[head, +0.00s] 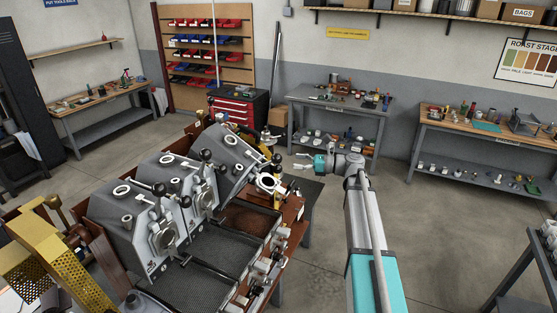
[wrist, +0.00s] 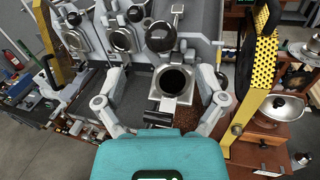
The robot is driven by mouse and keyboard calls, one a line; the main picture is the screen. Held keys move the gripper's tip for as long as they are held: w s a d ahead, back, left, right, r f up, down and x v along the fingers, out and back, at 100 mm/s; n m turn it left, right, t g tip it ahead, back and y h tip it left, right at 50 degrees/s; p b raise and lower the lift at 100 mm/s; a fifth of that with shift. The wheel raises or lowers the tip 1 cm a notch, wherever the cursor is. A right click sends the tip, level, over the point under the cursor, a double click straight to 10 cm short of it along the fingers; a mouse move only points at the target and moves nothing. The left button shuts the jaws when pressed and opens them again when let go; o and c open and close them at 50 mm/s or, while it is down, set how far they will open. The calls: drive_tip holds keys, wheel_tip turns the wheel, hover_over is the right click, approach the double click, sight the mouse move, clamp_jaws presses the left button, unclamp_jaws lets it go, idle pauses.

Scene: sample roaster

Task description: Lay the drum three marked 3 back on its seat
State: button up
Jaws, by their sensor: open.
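Drum three (head: 236,150) is the far right one of three grey drums on the roaster in the head view. It is tilted up more steeply than the other two. I cannot read its number. My gripper (head: 303,162) is open and empty, to the right of drum three in the head view. In the wrist view the fingers (wrist: 162,82) are spread wide on either side of the flange. The seat is largely hidden.
Drum two (head: 188,183) and drum one (head: 135,225) sit lower at the left. Mesh trays (head: 222,260) lie in front, with brown beans in the far one (head: 245,218). A yellow perforated guard (wrist: 262,65) stands close to the right finger. Open floor lies right of the roaster.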

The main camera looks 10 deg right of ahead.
sight(276, 159)
drive_tip(key=x, duration=0.7)
drive_tip(key=shift+w+a, duration=0.1)
drive_tip(key=shift+a, duration=0.2)
drive_tip(key=shift+c, duration=0.2)
